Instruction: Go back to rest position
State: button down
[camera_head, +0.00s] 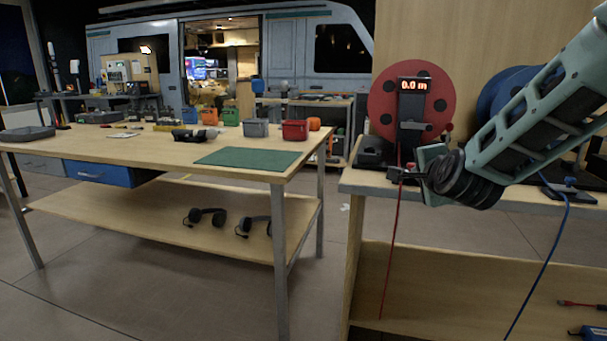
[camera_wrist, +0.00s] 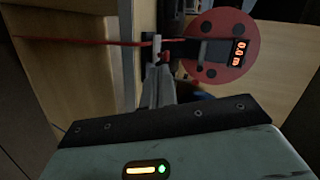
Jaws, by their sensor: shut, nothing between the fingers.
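My gripper (camera_head: 408,174) is at the front edge of the right-hand bench, just below the red cable reel (camera_head: 440,103). Its fingers look shut and empty. The arm reaches in from the right of the head view. A red cable (camera_head: 394,232) runs down from the reel past the fingertips, very close to them; I cannot tell if they touch it. In the wrist view the shut fingers (camera_wrist: 157,62) point toward the cable (camera_wrist: 90,41), with the reel (camera_wrist: 205,72) to the right. The reel's display (camera_head: 412,86) reads 0.0 m.
A blue reel (camera_head: 497,92) stands behind my arm, with a blue cable (camera_head: 548,252) hanging down. A wooden workbench (camera_head: 120,150) at the left bears a green mat (camera_head: 248,158), a red bin (camera_head: 295,130) and tools. Floor (camera_head: 338,235) shows between the benches.

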jog(key=s+a+f+n+g+y, duration=0.35)
jog(key=s+a+n, duration=0.35)
jog(key=s, duration=0.3)
jog(key=s+a+f+n+g+y, duration=0.2)
jog(key=s+a+f+n+g, duration=0.3)
jog(key=s+a, duration=0.4)
jog(key=s+d+f+n+g+h, duration=0.1)
jog(key=s+d+n+g+h, duration=0.15)
jog(key=s+n, duration=0.55)
jog(key=s+d+f+n+g+h, duration=0.1)
jog(key=s+d+f+n+g, duration=0.15)
jog(key=s, duration=0.95)
notch_tip(320, 180, up, 26)
jog(key=n+p, duration=0.1)
jog(key=p, duration=2.4)
jog(key=shift+s+g, duration=0.4)
jog(key=shift+g, duration=0.05)
jog(key=shift+d, duration=0.1)
